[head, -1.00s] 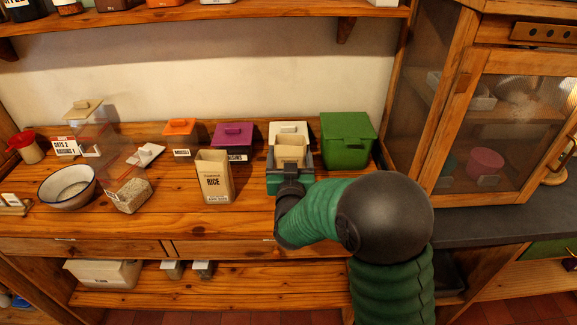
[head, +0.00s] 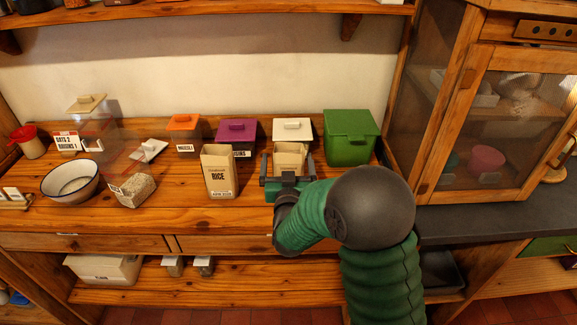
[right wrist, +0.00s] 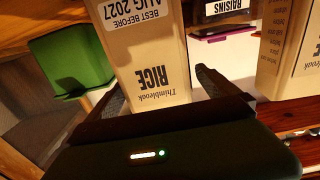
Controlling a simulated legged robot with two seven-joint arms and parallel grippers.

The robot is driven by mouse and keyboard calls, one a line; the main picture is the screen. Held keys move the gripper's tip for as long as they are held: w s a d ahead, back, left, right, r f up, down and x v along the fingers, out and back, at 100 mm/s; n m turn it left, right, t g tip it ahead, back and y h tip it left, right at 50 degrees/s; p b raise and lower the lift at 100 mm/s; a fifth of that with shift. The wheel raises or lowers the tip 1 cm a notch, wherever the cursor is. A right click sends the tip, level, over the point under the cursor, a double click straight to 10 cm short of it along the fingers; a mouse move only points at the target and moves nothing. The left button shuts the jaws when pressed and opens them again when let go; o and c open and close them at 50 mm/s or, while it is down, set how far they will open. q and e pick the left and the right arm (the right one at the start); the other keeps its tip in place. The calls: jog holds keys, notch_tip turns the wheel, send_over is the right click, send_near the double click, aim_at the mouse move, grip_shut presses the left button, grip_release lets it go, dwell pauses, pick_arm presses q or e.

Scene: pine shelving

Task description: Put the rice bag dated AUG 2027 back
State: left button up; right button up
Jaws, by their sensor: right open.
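The rice bag dated AUG 2027 (right wrist: 150,60) is a cream paper bag between the fingers of my right gripper (right wrist: 165,95). Its printed face shows upside down in the right wrist view. In the head view this bag (head: 290,155) stands upright on the wooden counter, its lower part hidden by my right gripper (head: 287,170). The gripper is open, its fingers on either side of the bag. A second rice bag (head: 218,175) stands to the left; it also shows in the right wrist view (right wrist: 285,45). Its date is too small to read. My left gripper is out of view.
Behind the bags are bins with white (head: 292,128), purple (head: 236,130) and orange (head: 185,122) lids. A green bin (head: 350,138) stands right of the held-in bag. Left are a bowl (head: 69,181) and clear containers (head: 130,188). A glass-door cabinet (head: 500,130) bounds the right.

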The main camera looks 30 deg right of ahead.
jog(key=shift+s+a+r, duration=0.15)
jog(key=shift+s+a, duration=0.1)
jog(key=shift+s, duration=0.05)
jog(key=b+v, duration=1)
jog(key=v, duration=0.1)
